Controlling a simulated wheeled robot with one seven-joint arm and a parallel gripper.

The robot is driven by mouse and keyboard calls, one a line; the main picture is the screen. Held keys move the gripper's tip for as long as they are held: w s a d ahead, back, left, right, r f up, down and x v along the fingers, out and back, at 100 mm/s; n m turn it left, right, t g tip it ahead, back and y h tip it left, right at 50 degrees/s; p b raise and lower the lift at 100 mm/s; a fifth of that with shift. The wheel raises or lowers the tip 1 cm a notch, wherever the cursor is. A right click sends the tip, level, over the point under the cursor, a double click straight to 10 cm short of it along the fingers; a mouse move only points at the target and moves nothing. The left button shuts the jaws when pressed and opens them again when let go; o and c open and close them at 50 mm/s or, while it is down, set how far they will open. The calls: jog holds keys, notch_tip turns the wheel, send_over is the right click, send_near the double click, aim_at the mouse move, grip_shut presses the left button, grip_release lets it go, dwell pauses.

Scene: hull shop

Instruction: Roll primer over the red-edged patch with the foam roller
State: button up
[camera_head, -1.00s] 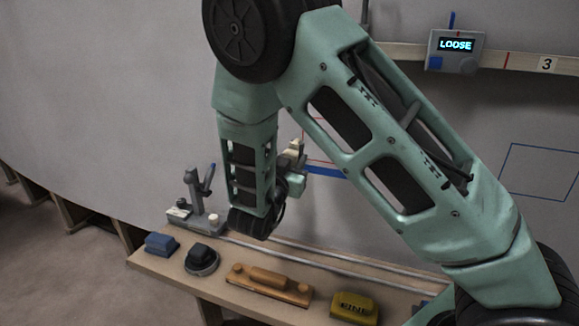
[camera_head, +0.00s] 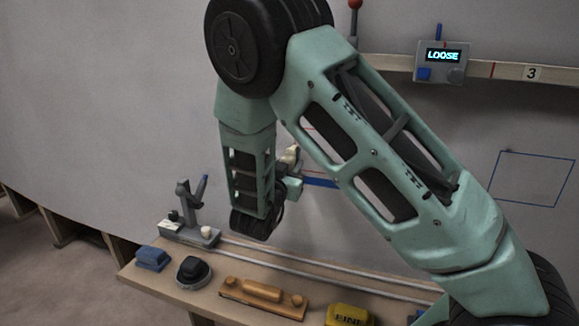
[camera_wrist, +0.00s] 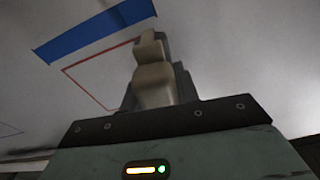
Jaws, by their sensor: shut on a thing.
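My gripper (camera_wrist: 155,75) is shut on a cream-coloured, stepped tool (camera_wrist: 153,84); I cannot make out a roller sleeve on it. In the head view my arm hides most of the gripper, and a little of the cream tool (camera_head: 291,153) shows beside it, in front of the wall. The red-edged patch (camera_wrist: 100,78) is on the pale wall beyond the tool. A blue strip (camera_wrist: 95,30) runs along one side of it. The tool hides part of the patch, and I cannot tell whether it touches the wall. In the head view the patch is mostly behind my arm.
A bench (camera_head: 150,280) below the wall holds a blue block (camera_head: 152,258), a black round tool (camera_head: 193,272), an orange long block (camera_head: 262,296), a yellow block (camera_head: 349,315) and a grey stand (camera_head: 190,232). A box reading LOOSE (camera_head: 442,62) sits on a rail. A blue outline (camera_head: 532,178) is right.

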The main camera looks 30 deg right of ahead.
jog(key=shift+x, duration=0.9)
dwell(0.7)
jog(key=shift+d+f, duration=0.1)
jog(key=s+d, duration=0.9)
jog(key=s, duration=0.2)
jog(key=shift+s, duration=0.3)
dwell(1.3)
